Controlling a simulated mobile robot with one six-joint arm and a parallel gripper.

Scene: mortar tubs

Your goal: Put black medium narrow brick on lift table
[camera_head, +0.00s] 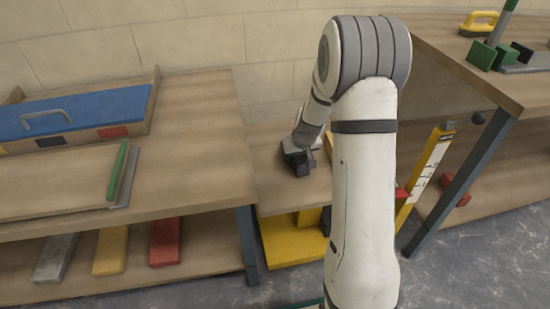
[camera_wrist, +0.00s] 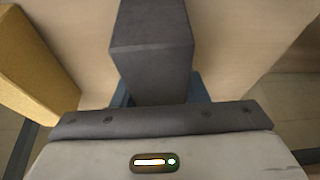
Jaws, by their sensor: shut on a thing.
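My gripper (camera_head: 300,157) is over the wooden top of the lift table (camera_head: 282,194), which has a yellow base, in the middle of the head view. In the wrist view my gripper (camera_wrist: 158,96) is shut on the black brick (camera_wrist: 152,62). The brick is a long dark block that points away from the wrist between bluish fingers. In the head view the gripper and brick merge into one small dark shape, low over the table top. I cannot tell whether the brick touches the top.
A workbench (camera_head: 192,120) stands left, with a blue-lidded box (camera_head: 75,110) and green and grey strips on it. Grey, yellow and red bricks lie on its lower shelf. Another bench (camera_head: 465,55) stands right. A yellow marked post (camera_head: 425,172) stands beside the lift table.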

